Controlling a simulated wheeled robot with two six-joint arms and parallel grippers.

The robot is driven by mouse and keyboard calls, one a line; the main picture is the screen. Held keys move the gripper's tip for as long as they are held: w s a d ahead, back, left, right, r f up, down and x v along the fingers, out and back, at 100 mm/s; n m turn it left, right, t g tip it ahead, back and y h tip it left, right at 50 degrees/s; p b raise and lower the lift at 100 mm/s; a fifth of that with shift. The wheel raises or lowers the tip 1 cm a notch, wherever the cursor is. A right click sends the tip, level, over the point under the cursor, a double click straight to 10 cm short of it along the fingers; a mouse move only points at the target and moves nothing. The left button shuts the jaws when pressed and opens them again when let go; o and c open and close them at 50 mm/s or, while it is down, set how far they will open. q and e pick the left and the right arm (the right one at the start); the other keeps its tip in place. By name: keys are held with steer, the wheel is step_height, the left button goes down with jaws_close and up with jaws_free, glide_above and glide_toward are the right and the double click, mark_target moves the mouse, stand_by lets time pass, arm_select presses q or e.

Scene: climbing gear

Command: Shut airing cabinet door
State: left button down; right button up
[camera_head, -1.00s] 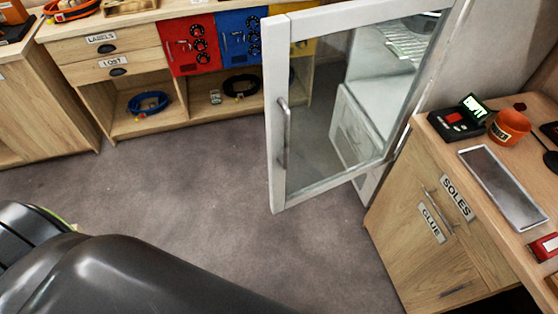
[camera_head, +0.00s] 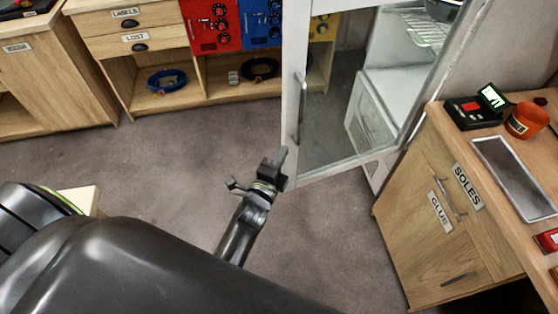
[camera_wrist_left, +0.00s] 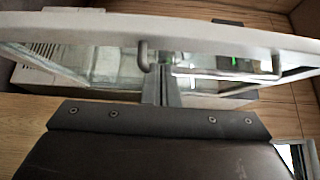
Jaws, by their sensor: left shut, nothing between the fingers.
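The airing cabinet door (camera_head: 336,167), a white frame with a glass pane, stands open. Its grey bar handle (camera_head: 300,105) is on the left side of the frame. The white cabinet interior (camera_head: 392,85) shows behind the glass. My left gripper (camera_head: 279,158) is shut and empty, beside the lower left corner of the door, below the handle. I cannot tell whether it touches the frame. In the left wrist view the shut fingers (camera_wrist_left: 161,88) point at the door, whose frame (camera_wrist_left: 90,24) runs across the top, with the handle (camera_wrist_left: 210,72) close by. My right gripper is not in view.
A wooden cupboard (camera_head: 425,255) labelled SOLES and GLUE stands right of the door, with an orange cup (camera_head: 527,121) and grey tray (camera_head: 513,177) on top. Wooden drawers and shelves (camera_head: 132,75) line the back. The grey floor (camera_head: 190,160) left of the door is open.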

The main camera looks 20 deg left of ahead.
mark_target(295, 129)
arm_select(q)
steer(key=w+b, duration=0.2)
steer(key=w, duration=0.3)
steer(key=shift+w+f, duration=0.15)
steer(key=shift+f, duration=0.05)
steer(key=shift+w, duration=0.4)
steer(key=shift+r, duration=0.1)
